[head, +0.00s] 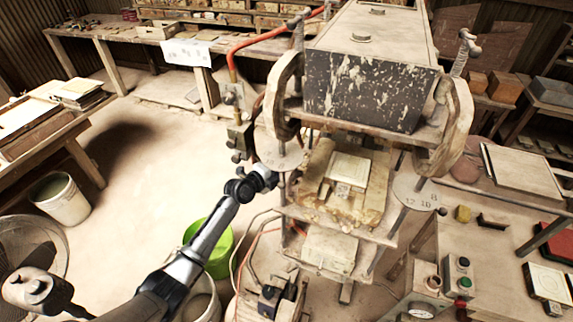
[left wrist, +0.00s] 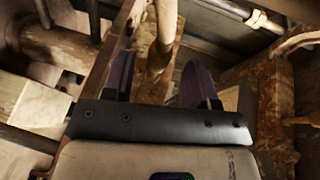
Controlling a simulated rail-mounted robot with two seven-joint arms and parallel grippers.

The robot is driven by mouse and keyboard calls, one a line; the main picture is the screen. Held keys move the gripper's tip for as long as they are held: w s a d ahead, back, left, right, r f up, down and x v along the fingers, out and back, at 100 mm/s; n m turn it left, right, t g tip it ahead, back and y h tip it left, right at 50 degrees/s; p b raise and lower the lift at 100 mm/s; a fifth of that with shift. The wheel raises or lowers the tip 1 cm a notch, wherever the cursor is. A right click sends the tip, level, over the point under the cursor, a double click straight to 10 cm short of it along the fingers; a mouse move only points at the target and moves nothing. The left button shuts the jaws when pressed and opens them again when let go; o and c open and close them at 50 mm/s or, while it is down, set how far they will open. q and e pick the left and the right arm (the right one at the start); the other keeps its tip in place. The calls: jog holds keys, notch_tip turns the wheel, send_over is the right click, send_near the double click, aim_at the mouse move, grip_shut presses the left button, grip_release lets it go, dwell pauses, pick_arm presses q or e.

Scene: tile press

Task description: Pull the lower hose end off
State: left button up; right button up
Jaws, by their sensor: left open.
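The red hose (head: 262,37) arcs from the top of the press down to the fittings on its left side. Its lower end is hard to make out in the head view, close to the press frame. My left gripper (head: 276,172) reaches the left side of the press; its fingers are mostly hidden there. In the left wrist view the left gripper (left wrist: 160,88) is open, with a dark finger on each side. A pale, dusty tube-like piece (left wrist: 165,30) comes down between the fingers; I cannot tell whether it is the hose end or whether it touches them. My right gripper is not in view.
The tile press (head: 370,90) stands close around the left gripper, with round plates and posts. A green bucket (head: 217,250) stands on the floor below my left arm. A control box (head: 458,277) sits on the right-hand table. The floor to the left is mostly open.

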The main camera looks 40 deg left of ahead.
pick_arm(q)
jog(key=shift+w+d+f, duration=0.1)
jog(key=shift+w+f, duration=0.1)
jog(key=shift+w, duration=0.75)
jog(key=shift+w+d+f, duration=0.1)
jog(key=shift+w+f, duration=0.05)
jog(key=shift+w, duration=0.75)
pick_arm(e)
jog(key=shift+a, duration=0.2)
pick_arm(q)
jog(key=shift+c, duration=0.5)
grip_shut()
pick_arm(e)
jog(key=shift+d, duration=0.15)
